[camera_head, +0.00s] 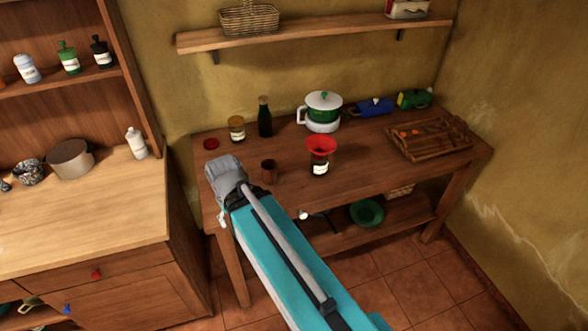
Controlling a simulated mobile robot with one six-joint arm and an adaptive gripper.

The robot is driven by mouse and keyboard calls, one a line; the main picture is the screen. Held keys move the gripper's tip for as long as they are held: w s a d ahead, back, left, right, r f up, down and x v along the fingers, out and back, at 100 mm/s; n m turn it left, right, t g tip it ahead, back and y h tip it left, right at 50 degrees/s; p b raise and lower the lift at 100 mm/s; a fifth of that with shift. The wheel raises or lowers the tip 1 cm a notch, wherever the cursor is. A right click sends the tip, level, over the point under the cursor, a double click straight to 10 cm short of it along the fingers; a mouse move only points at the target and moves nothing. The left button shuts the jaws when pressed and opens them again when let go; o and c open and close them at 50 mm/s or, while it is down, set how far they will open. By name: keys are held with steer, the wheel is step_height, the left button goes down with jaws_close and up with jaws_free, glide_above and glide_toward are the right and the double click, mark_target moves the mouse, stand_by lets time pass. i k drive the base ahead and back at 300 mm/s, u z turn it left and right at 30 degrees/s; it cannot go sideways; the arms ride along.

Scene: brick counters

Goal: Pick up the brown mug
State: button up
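The brown mug (269,172) stands upright on the wooden table (372,165), near its front left part. My teal arm reaches up from the bottom of the view to the table's left end. The grey end of my arm, with my gripper (226,178), is just left of the mug, with a gap between them in the picture. The fingers cannot be made out, so their opening and anything between them are hidden.
A jar with a red funnel-shaped top (320,155) stands right of the mug. Behind are a labelled jar (237,129), a dark bottle (265,118) and a white-green pot (323,110). A wooden tray (430,139) lies at right. A cabinet (80,215) stands at left.

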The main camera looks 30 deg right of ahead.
mark_target(270, 175)
steer(key=z, duration=0.05)
steer(key=k, duration=0.5)
steer(key=z, duration=0.85)
steer(key=i, duration=0.3)
steer(key=u, duration=0.45)
